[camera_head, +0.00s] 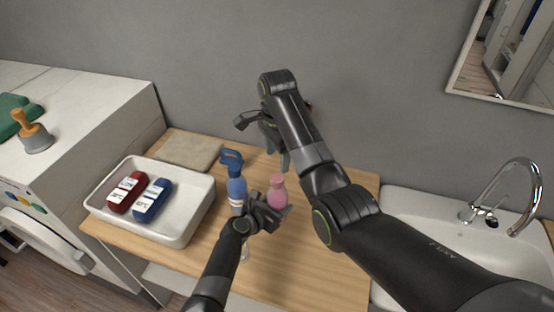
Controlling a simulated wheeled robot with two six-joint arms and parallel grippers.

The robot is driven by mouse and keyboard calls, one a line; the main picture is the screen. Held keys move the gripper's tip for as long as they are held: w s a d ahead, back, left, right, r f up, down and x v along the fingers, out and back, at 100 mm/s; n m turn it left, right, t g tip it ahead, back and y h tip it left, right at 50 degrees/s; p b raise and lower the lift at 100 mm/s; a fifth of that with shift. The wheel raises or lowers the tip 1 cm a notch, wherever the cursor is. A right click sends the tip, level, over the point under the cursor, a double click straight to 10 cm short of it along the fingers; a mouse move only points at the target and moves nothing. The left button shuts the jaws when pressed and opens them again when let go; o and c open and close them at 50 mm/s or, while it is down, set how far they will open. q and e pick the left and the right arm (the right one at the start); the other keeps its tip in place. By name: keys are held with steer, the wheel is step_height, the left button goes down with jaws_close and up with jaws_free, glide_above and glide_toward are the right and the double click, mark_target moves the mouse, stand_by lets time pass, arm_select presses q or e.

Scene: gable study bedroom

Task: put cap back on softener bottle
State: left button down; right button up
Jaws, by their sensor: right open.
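A pink bottle (279,189), which looks like the softener bottle, stands upright on the wooden counter (315,255). Its lower part is hidden by my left gripper (267,211), whose fingers are at the bottle's near side. I cannot tell whether they are shut on it. My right gripper (263,142) is open above the back of the counter, behind and above the pink bottle, with no object visible between its fingers. I cannot make out a loose cap; a small reddish bit (309,106) shows behind my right arm, too hidden to identify.
A blue spray bottle (236,186) stands just left of the pink bottle. A sink (430,232) with a chrome tap (490,200) is at the right.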

arm_select(q)
steer(key=shift+c, duration=2)
jaws_free()
steer(key=b+v, duration=0.1)
steer(key=v, duration=1.6)
steer(key=shift+s, duration=0.2)
arm_select(e)
steer(key=shift+f, duration=0.5)
arm_select(q)
steer(key=shift+r, duration=0.1)
steer(key=shift+a, duration=0.1)
